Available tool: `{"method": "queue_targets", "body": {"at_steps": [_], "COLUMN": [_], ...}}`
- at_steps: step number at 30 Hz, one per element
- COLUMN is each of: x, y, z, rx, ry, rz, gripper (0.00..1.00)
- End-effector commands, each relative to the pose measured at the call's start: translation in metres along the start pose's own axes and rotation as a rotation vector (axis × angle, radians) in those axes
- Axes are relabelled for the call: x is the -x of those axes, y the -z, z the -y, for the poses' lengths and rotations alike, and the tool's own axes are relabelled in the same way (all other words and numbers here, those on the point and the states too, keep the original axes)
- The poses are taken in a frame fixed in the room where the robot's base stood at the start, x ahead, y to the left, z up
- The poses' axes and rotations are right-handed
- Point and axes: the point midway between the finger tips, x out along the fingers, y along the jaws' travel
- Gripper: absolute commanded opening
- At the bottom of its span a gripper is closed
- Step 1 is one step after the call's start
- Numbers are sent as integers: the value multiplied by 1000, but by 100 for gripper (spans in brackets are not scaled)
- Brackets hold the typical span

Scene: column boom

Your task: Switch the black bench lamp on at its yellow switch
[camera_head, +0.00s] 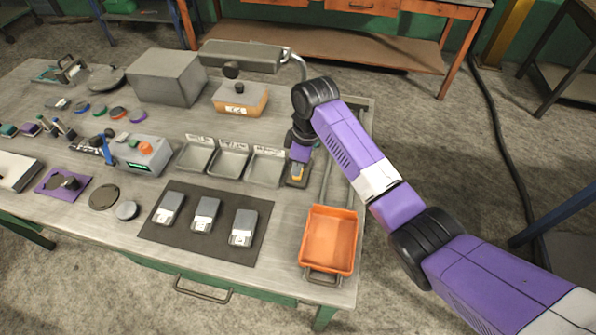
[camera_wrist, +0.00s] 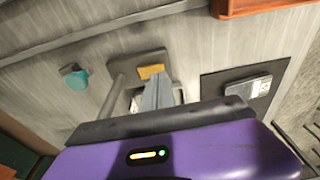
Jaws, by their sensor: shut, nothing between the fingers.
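The bench lamp has a dark base plate (camera_head: 291,184) on the right part of the table, with a long dark grey head (camera_head: 240,56) on a bent metal tube. My arm hides much of its post. The yellow switch (camera_head: 297,173) sits on the base; the wrist view shows the switch (camera_wrist: 151,71) clear on its plate (camera_wrist: 149,57). My gripper (camera_head: 298,165) points down just over the base. In the wrist view its fingers (camera_wrist: 160,84) are together and empty, close beside the switch. I cannot tell whether they touch it. No glow shows at the lamp head.
An orange tray (camera_head: 328,206) stands in front of the lamp base. Grey bins (camera_head: 265,168) and a dark mat (camera_head: 160,233) with grey devices lie to the left. In the wrist view a post (camera_wrist: 117,97) rises close beside the fingers, and a teal object (camera_wrist: 76,79) lies left.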

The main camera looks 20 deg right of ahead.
Motion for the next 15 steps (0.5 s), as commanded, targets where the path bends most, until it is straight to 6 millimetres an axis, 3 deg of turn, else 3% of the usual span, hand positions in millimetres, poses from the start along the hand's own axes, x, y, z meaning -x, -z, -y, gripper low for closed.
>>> {"method": "queue_targets", "body": {"at_steps": [15], "x": [-6], "y": [-1], "z": [0], "rx": [0], "ry": [0], "rz": [0], "gripper": [0]}}
